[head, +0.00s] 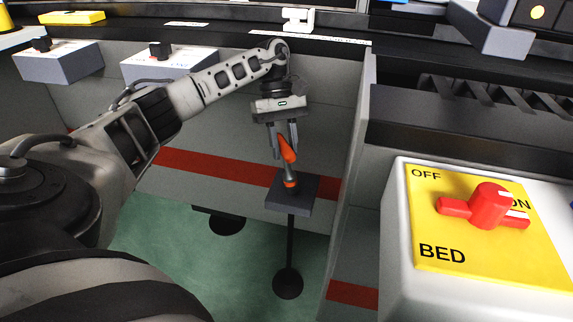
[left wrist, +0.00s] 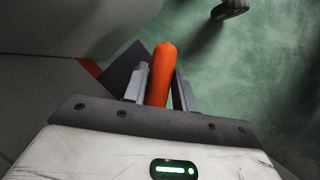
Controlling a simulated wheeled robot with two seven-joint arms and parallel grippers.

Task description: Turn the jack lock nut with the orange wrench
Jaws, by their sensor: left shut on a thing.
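The orange wrench (head: 287,150) hangs from my left gripper (head: 284,141), which is shut on its orange handle. The handle also shows between the two fingers in the left wrist view (left wrist: 160,72). The wrench's grey shaft points down toward a small dark grey block (head: 292,191), with an orange-red part at its lower end. I cannot tell whether that end touches the block or is fitted on the jack lock nut. The nut itself cannot be made out. My right gripper is not in view.
A thin dark post runs down from the block to a round foot (head: 288,284) on the green floor (head: 160,240). A grey panel with a red stripe (head: 220,165) stands behind. A white box with a yellow BED switch plate (head: 440,254) and red knob (head: 490,206) is at right.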

